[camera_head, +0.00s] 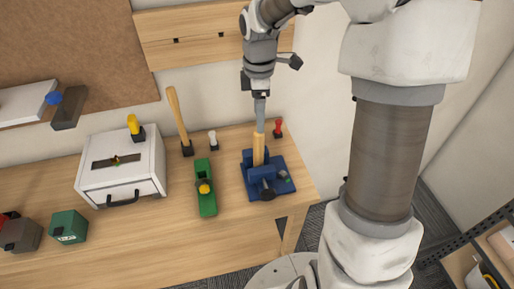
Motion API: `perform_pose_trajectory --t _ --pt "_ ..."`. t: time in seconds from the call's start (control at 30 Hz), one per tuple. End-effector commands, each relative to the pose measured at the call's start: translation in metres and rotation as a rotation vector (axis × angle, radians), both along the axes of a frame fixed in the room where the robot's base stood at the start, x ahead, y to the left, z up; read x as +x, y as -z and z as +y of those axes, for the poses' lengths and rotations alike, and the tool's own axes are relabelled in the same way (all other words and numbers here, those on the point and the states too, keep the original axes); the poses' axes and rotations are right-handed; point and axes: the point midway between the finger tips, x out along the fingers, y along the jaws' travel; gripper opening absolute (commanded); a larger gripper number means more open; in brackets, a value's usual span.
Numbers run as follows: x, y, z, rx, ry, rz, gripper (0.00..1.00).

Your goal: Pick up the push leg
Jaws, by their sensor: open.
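No object in view can be told for certain as the push leg. A light wooden piece (258,150) stands upright at a blue vise-like tool (284,186) near the table's right end. A grey, narrow part (260,110) lies in line above it; I cannot tell whether it belongs to the wooden piece or to my gripper. My gripper (256,92) hangs from above, pointing down, open, right over this grey part. Whether its fingers are around or just above it cannot be told. A second, longer wooden stick (177,116) stands tilted in a small black base to the left.
The wooden workbench (150,238) also holds a green hand plane (205,188), a white box with a handle (122,172), a green box (69,227), and small white (213,140) and red-handled (278,128) tools. A wooden wall board is behind. The bench front is clear.

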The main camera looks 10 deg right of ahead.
Motion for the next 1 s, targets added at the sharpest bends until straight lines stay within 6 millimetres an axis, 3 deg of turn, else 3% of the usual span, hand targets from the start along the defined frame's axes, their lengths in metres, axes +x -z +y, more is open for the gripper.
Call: perform_pose_trajectory --t 0.1,0.3,0.57,0.8,1.0 --pt "-0.001 0.029 0.0 0.0 0.0 0.005 0.76" --pt "-0.001 0.062 0.0 -0.001 0.001 0.002 0.76" --pt "-0.003 0.08 0.0 -0.001 0.001 0.002 0.76" --pt "-0.007 0.115 0.001 -0.001 0.002 0.002 0.76" --pt "-0.006 0.123 0.001 0.0 0.002 -0.001 0.76"
